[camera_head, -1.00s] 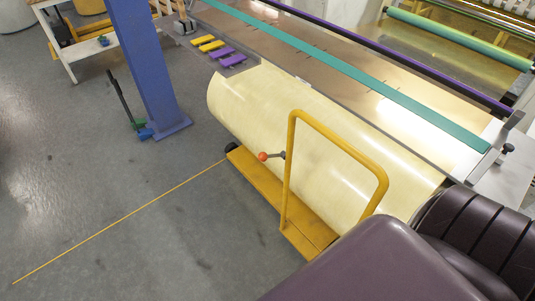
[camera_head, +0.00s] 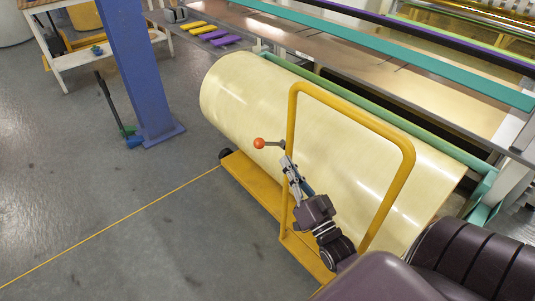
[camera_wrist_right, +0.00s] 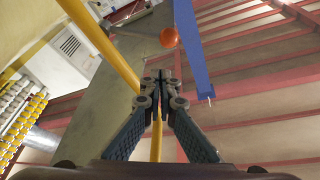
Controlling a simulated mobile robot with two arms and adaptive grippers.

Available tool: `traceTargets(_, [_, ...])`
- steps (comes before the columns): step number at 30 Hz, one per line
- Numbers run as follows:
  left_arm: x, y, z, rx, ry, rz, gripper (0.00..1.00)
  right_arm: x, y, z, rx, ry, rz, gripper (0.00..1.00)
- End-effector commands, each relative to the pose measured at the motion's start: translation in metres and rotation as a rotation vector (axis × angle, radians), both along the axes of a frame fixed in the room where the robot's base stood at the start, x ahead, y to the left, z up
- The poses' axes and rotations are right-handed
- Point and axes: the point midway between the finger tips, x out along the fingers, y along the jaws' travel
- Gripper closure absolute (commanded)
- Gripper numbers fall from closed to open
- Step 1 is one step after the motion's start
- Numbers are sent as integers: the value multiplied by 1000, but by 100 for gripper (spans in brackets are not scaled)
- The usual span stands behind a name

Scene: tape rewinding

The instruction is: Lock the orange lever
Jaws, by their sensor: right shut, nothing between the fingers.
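The orange lever (camera_head: 259,142) is an orange ball on a short dark shaft, pointing left from the yellow hoop handle of a cart in front of the big roll. My right gripper (camera_head: 287,161) is shut and empty. It is just below and right of the ball, close to the lever's shaft; I cannot tell whether it touches. In the right wrist view the closed fingertips (camera_wrist_right: 162,77) show with the orange ball (camera_wrist_right: 169,38) beyond them. My left gripper is not in view.
The yellow hoop handle (camera_head: 350,112) rises from the yellow cart base (camera_head: 255,183) close to my right arm. A large cream roll (camera_head: 240,90) lies behind it. A blue column (camera_head: 140,70) stands at the left. The grey floor at lower left is clear.

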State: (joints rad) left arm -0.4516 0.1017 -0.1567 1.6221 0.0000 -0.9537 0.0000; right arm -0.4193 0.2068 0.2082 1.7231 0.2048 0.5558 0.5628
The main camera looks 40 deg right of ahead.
Motion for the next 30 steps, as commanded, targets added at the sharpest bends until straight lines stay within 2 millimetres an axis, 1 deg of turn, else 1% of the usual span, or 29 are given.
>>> traceTargets(2, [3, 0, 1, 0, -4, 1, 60, -3, -2, 14, 4, -48, 6, 100])
traceTargets(4, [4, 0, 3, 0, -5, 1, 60, -4, -2, 21, 6, -66, 7, 100])
traceTargets(13, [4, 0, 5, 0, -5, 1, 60, -4, -2, 23, 6, -68, 7, 100])
traceTargets(17, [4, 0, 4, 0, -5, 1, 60, 2, -2, 26, 5, -69, 8, 100])
traceTargets(20, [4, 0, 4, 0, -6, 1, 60, 14, -4, 31, 5, -71, 8, 100])
traceTargets(30, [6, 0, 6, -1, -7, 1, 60, 76, -12, 57, 5, -71, 8, 100])
